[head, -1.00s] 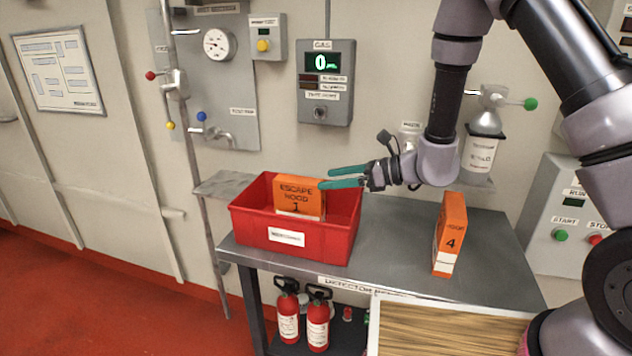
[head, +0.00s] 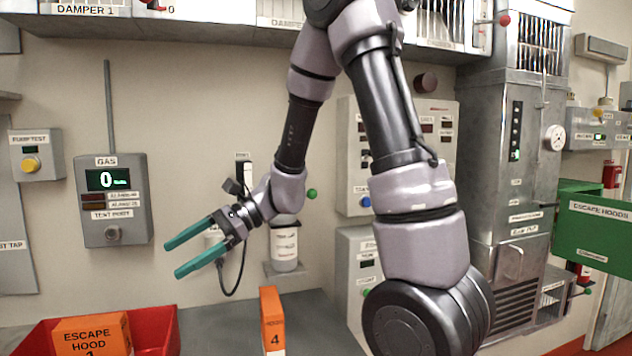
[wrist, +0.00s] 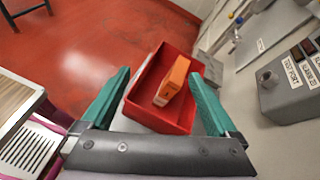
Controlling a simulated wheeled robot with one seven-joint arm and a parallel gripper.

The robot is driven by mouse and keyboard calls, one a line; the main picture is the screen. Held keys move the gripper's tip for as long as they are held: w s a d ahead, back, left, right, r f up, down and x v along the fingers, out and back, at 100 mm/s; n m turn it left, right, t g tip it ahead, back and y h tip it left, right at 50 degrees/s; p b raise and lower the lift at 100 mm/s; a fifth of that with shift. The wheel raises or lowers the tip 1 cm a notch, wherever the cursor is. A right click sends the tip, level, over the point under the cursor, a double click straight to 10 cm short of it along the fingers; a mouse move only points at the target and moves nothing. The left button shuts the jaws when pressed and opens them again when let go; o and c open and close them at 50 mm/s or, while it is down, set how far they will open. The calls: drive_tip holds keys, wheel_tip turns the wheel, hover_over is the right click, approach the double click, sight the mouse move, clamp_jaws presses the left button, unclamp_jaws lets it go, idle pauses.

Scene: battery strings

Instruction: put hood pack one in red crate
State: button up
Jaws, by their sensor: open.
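The orange hood pack one (head: 92,337), labelled "ESCAPE HOOD 1", stands inside the red crate (head: 158,325) at the lower left of the head view. The wrist view shows the pack (wrist: 173,82) inside the crate (wrist: 148,112), with crate floor visible around it. My gripper (head: 172,259) is open and empty, with green fingers pointing left. It is above and to the right of the crate, apart from the pack. In the wrist view the fingers spread on both sides of the crate.
An orange pack marked 4 (head: 272,325) stands on the grey table (head: 215,330) right of the crate. A gas meter (head: 112,200) hangs on the wall behind. A green "ESCAPE HOODS" box (head: 597,235) is at the far right. Table between crate and pack 4 is clear.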

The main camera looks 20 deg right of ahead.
drive_tip(key=s+d+r+n+t+h, duration=0.2)
drive_tip(key=d+r+n+t+h, duration=0.1)
drive_tip(key=d, duration=0.5)
drive_tip(key=s+d+r+n+t+h, duration=0.2)
drive_tip(key=d+r+n+t+h, duration=0.1)
drive_tip(key=d+r, duration=0.3)
drive_tip(key=s+d+r+n+t+h, duration=0.3)
drive_tip(key=d+r+h, duration=0.1)
drive_tip(key=d, duration=0.6)
drive_tip(key=shift+d+r+h, duration=0.35)
drive_tip(key=shift+d+h, duration=0.05)
